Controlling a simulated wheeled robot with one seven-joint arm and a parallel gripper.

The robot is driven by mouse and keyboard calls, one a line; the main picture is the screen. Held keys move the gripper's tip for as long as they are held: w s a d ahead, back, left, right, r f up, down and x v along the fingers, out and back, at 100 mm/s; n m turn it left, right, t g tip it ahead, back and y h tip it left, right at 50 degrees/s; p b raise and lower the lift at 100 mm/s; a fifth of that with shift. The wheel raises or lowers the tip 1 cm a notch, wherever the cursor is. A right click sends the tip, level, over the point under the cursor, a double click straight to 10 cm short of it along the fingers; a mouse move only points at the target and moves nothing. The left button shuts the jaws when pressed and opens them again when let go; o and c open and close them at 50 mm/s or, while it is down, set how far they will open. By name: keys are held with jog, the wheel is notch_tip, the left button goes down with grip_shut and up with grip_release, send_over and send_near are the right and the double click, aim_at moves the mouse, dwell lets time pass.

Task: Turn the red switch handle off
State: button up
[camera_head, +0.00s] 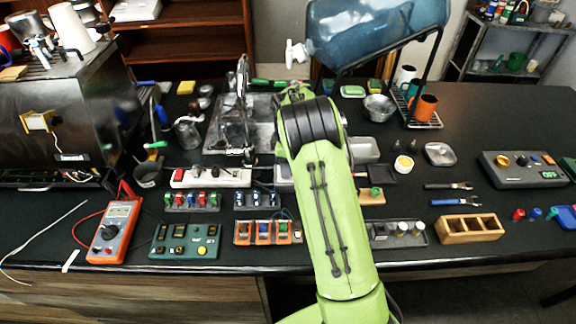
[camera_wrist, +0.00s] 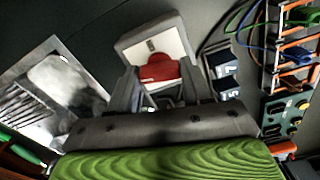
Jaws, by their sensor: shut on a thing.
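The red switch handle (camera_wrist: 158,68) shows in the wrist view, in front of a pale white-grey switch housing (camera_wrist: 150,42). My gripper (camera_wrist: 160,88) has one finger on each side of the red handle and is shut on it. The lower part of the handle is partly hidden by the gripper. In the head view my green arm reaches over the bench and hides the gripper and the handle. A small part of a grey-white box (camera_head: 284,174) shows beside the arm, but I cannot tell if it is the switch housing.
A metal sink tray (camera_wrist: 62,90) lies left of the gripper in the wrist view. Dark blocks (camera_wrist: 222,72) and an orange-ended rack (camera_wrist: 290,75) with wires stand close on the right. In the head view, an orange multimeter (camera_head: 113,232) and a blue water bottle (camera_head: 370,30) also stand around.

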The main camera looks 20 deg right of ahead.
jog(key=shift+n+b, duration=0.3)
jog(key=shift+n, duration=1)
jog(key=o, duration=1.1)
jog(key=shift+c, duration=0.2)
notch_tip(320, 180, up, 16)
jog(key=p, duration=0.2)
jog(key=shift+p, duration=0.4)
jog(key=shift+f, duration=0.1)
